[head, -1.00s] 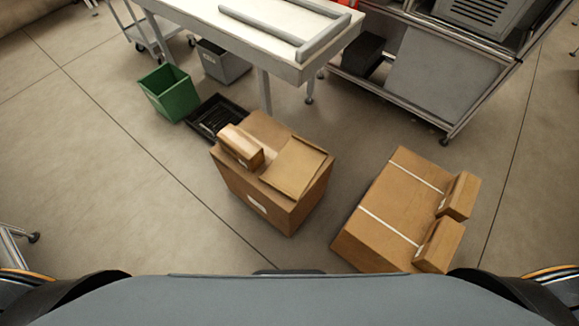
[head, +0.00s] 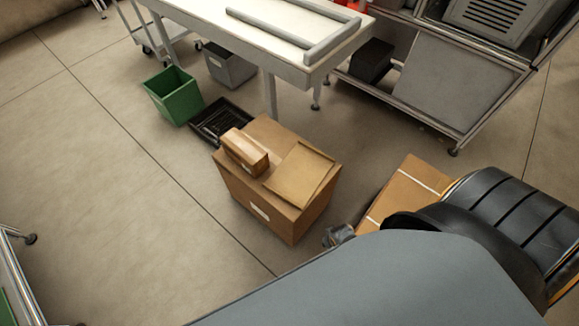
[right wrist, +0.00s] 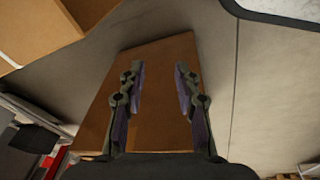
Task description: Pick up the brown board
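A thin flat brown board (head: 300,174) lies on top of a large cardboard box (head: 262,205) in the head view, beside a small box (head: 245,151). My right gripper (head: 338,235) shows partly past my grey body, just right of the large box's lower corner. In the right wrist view the right gripper (right wrist: 159,67) is open, its two fingers apart. A brown cardboard surface (right wrist: 158,100) lies beyond and between them; I cannot tell whether it is the board or a box. No contact shows. My left gripper is not in view.
Another cardboard box (head: 404,187) with white straps stands to the right, partly hidden by my right arm. A black crate (head: 222,121), green bin (head: 173,96) and grey bin (head: 227,66) stand behind. A white table (head: 270,38) is beyond.

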